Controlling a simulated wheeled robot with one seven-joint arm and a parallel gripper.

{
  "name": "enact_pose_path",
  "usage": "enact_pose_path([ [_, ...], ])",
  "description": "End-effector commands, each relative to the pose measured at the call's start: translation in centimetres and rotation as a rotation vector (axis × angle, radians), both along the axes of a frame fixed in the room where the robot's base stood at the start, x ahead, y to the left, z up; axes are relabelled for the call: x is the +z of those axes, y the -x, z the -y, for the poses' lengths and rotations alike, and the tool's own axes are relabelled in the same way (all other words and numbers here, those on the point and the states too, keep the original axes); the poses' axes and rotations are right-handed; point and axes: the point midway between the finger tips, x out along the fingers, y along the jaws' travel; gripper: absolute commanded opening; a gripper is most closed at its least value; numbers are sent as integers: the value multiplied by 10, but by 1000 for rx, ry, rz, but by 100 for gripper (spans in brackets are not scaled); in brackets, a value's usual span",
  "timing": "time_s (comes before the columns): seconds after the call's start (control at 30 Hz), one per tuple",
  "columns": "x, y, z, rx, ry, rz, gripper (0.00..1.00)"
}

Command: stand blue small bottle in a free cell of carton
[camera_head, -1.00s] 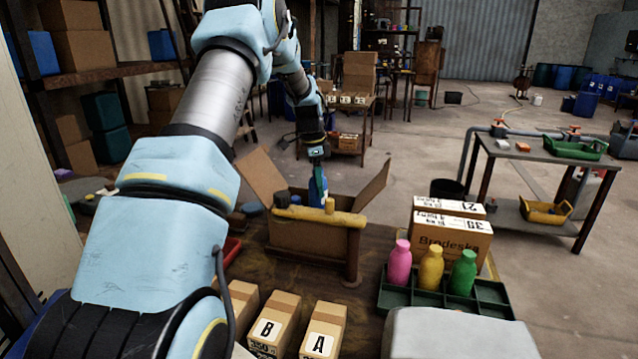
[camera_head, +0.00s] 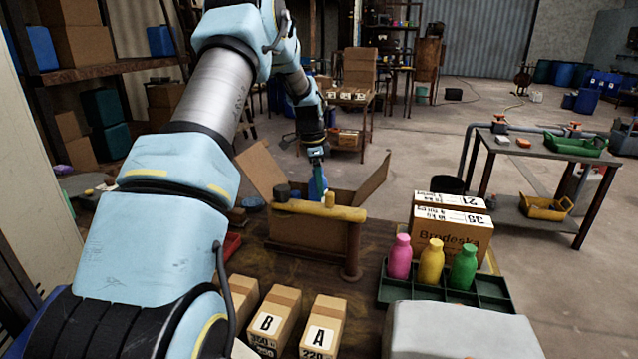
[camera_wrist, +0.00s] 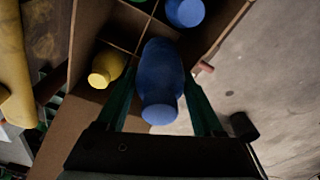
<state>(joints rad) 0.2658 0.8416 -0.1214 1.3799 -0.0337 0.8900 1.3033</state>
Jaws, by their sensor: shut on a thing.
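My gripper (camera_head: 317,160) is shut on the blue small bottle (camera_head: 317,184), with a finger on each side of it. The bottle also shows large in the wrist view (camera_wrist: 161,80), neck toward the camera. It is over the carton (camera_wrist: 92,25), whose dividers form cells; the wrist view does not clearly show how deep the bottle is. A yellow bottle (camera_wrist: 107,68) stands in the cell to its left, another blue bottle (camera_wrist: 185,11) in a cell beyond, and a green one shows at the top edge. In the head view the carton (camera_head: 308,236) has its flaps spread open.
A yellow rail (camera_head: 310,209) on a post runs across the front of the carton. To its right a green tray (camera_head: 443,291) holds pink, yellow and green bottles. Labelled boxes (camera_head: 322,326) stand in front, and brown cartons (camera_head: 450,232) stand behind the tray.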

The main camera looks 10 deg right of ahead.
Motion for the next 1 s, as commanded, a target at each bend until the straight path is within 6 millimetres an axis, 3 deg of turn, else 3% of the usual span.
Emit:
enact_pose_path([
  [0.2, 1, 0, 0, 0, 0, 1, 0],
  [0.23, 1, 0, 0, 0, 0, 1, 72],
  [0.47, 1, 0, 0, 0, 0, 1, 98],
  [0.77, 2, 0, 0, 0, 0, 0, 100],
  [1.0, 22, 0, 0, 0, 0, 2, 100],
])
